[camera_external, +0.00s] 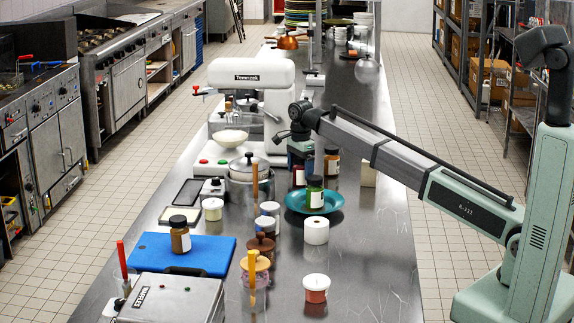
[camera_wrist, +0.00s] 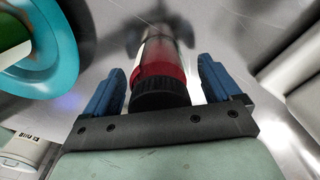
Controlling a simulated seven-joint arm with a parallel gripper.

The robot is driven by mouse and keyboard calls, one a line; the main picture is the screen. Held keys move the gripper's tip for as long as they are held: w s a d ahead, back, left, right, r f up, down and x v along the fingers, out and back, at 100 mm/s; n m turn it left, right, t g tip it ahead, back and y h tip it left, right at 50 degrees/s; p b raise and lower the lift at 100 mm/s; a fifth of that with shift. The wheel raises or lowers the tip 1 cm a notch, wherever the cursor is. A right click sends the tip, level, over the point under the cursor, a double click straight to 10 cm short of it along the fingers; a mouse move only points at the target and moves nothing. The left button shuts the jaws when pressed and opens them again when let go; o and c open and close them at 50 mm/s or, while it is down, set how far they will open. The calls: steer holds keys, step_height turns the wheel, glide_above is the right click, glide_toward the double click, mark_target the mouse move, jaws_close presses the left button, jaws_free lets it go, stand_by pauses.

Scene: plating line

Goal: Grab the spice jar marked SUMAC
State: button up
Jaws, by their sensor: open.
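A spice jar with red contents and a black ribbed lid (camera_wrist: 158,94) lies between the blue fingers of my gripper (camera_wrist: 162,78) in the wrist view. The fingers are open, with a gap on each side of the jar. In the external view my gripper (camera_external: 300,152) is over this red jar (camera_external: 299,177), hiding its top. Other spice jars are a brown one (camera_external: 332,161) just right of my gripper, a green one (camera_external: 314,194) and an amber one (camera_external: 180,236). No label is readable, so I cannot tell which is marked SUMAC.
The teal plate (camera_external: 335,207) under the green jar is close in front of my gripper. A lidded pot (camera_external: 241,187) and a white mixer (camera_external: 253,78) stand to the left. A blue board (camera_external: 210,258) holds the amber jar. The steel counter's right side (camera_external: 375,265) is mostly clear.

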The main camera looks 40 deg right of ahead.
steer(key=shift+f, duration=0.6)
steer(key=c, duration=1.3)
